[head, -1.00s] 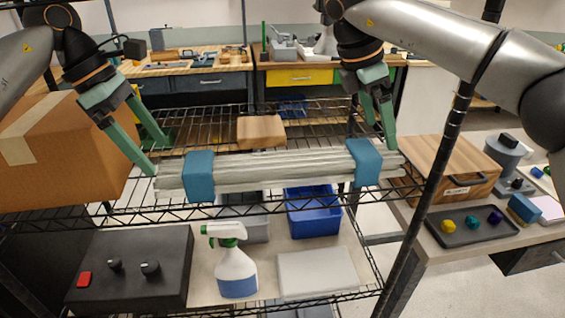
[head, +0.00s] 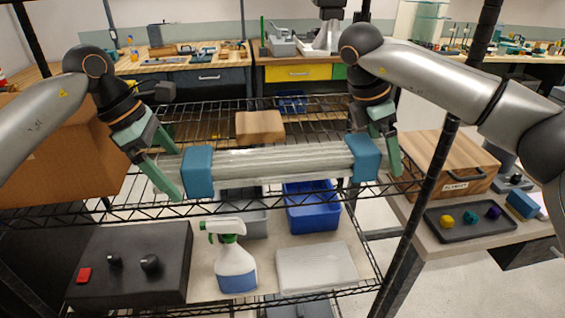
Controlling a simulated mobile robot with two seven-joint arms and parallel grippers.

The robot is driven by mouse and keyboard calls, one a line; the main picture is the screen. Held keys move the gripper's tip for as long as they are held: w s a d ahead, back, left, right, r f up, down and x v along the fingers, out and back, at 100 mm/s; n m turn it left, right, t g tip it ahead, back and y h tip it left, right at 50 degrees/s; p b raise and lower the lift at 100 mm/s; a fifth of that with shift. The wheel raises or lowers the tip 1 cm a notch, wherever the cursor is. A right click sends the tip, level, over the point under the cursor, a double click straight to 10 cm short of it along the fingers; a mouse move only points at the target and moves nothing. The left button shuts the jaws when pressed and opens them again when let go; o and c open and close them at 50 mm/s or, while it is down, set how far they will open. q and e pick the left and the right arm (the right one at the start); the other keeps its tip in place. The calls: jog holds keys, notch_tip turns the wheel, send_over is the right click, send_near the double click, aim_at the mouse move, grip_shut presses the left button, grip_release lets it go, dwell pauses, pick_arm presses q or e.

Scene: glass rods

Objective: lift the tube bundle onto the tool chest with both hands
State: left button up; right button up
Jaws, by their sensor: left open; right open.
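The tube bundle (head: 280,163) is a row of clear glass tubes lying across the wire shelf, with a blue band (head: 197,172) near its left end and another blue band (head: 363,158) near its right end. My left gripper (head: 172,177) is open at the left end, its fingers beside the left band. My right gripper (head: 386,153) is open at the right end, close to the right band. I cannot tell whether either touches the bundle. A wooden box (head: 440,158) with a dark handle and a label, seemingly the tool chest, stands on the bench at the right.
A cardboard box (head: 75,160) is beside my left arm. A black shelf post (head: 436,175) stands between bundle and wooden box. A tray (head: 470,222) with small coloured items lies before that box. A spray bottle (head: 233,262) stands below.

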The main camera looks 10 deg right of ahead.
pick_arm(q)
jog(key=shift+c, duration=0.4)
pick_arm(e)
jog(key=shift+c, duration=0.4)
pick_arm(q)
grip_shut()
pick_arm(e)
grip_shut()
pick_arm(q)
jog(key=shift+r, duration=0.1)
pick_arm(e)
jog(key=shift+r, duration=0.1)
